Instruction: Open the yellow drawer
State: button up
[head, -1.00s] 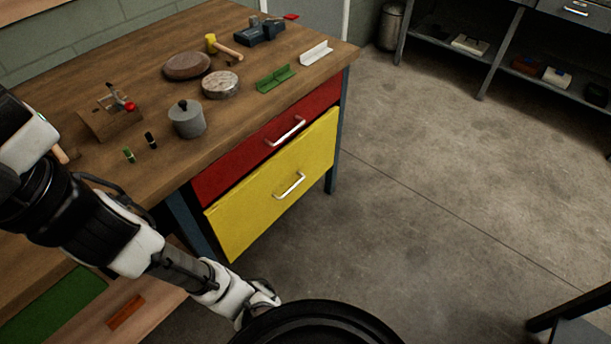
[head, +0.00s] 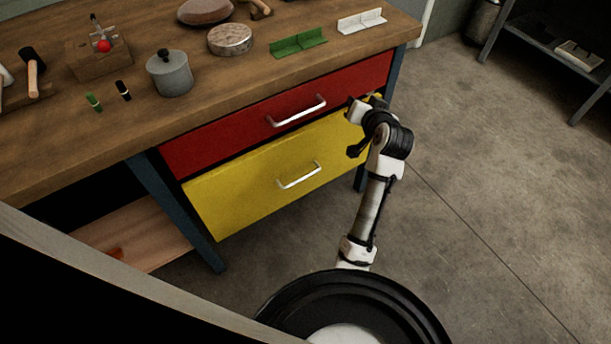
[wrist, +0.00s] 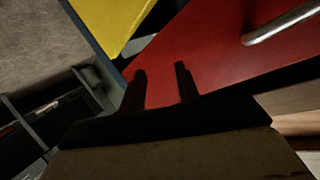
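The yellow drawer (head: 240,190) is the lower drawer under the workbench, with a silver bar handle (head: 298,175) in the middle of its front. A dark gap runs along its top edge; I cannot tell whether it is slightly ajar. In the wrist view the yellow drawer (wrist: 108,18) shows at the top left. My gripper (head: 362,108) is at the right end of the drawer fronts, to the right of and above the yellow handle, and apart from it. In the wrist view its two fingers (wrist: 161,78) stand apart with nothing between them, before the red drawer front.
The red drawer (head: 225,135) with its own silver handle (head: 297,110) is directly above. The wooden benchtop (head: 215,85) carries a grey pot (head: 169,75), a round disc (head: 230,39) and green and white brackets. Floor (head: 480,190) to the right is clear. A grey shelf (head: 545,65) stands at the far right.

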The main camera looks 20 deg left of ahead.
jog(key=s+d+f+m+g+y, duration=0.1)
jog(key=s+f+g+y, duration=0.25)
jog(key=f, duration=0.45)
jog(key=s+f+m+g+y+b, duration=0.1)
jog(key=s+f+m+g+y, duration=0.1)
jog(key=s+f, duration=0.45)
jog(key=s+d+f+m+g+y, duration=0.1)
jog(key=s+f+g+y, duration=0.15)
jog(key=f, duration=0.65)
jog(key=r+b+x, duration=0.1)
jog(key=b+x, duration=0.2)
jog(key=x, duration=1)
jog(key=shift+s+a+y, duration=0.25)
jog(key=shift+a+y, duration=0.15)
jog(key=shift+a, duration=0.15)
grip_shut()
